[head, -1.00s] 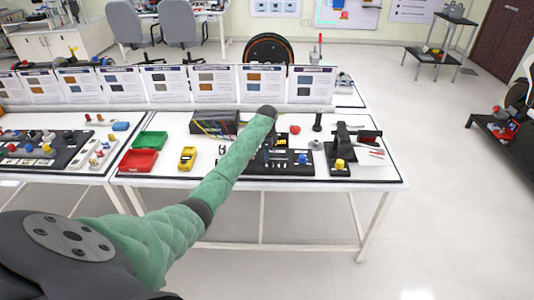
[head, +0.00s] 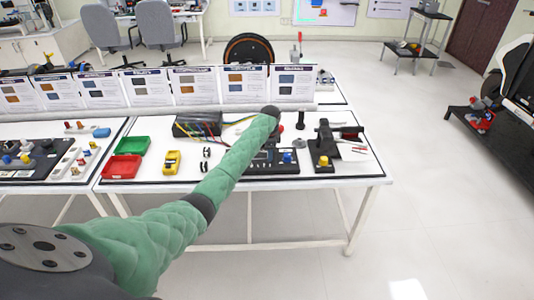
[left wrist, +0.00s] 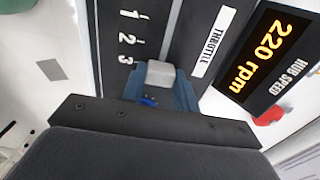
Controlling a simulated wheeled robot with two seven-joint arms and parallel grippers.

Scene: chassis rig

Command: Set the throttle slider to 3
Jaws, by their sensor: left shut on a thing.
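In the left wrist view the throttle slider's grey knob (left wrist: 160,73) sits in its slot, roughly level with the printed 3 and slightly lower in the picture. The marks 1, 2 and 3 run down the left of the slot on the dark throttle panel (left wrist: 105,25). My left gripper (left wrist: 158,88) is shut on the knob, with a bluish finger at each side. In the head view my green arm covers part of the dark panel (head: 272,169), and the fingers are hidden there. My right gripper is not in view.
A display (left wrist: 271,55) beside the panel reads 220 rpm, hub speed. A black stand (head: 324,145) is at the right.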

